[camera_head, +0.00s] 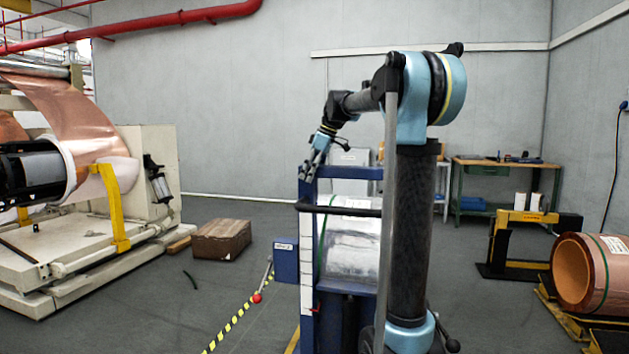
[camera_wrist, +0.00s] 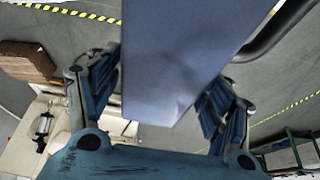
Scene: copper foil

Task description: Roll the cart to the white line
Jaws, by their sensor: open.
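The cart is a blue frame (camera_head: 307,245) carrying a silver foil-wrapped roll (camera_head: 350,250) with a green strap, standing directly ahead. A dark handle bar (camera_head: 335,210) crosses its near side. My gripper (camera_head: 312,165) is at the top of the cart's left blue post. In the wrist view my gripper (camera_wrist: 170,78) is open, with one finger on each side of a blue beam (camera_wrist: 180,60) of the cart. I cannot tell whether the fingers touch it. My arm hides the cart's right part. I cannot make out a white line on the floor.
Yellow-black tape (camera_head: 230,328) runs along the floor left of the cart. A cardboard box (camera_head: 221,240) and a copper foil machine (camera_head: 90,230) stand left. A copper coil (camera_head: 592,272) lies right, near a yellow-black stand (camera_head: 515,245). A workbench (camera_head: 500,180) stands behind.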

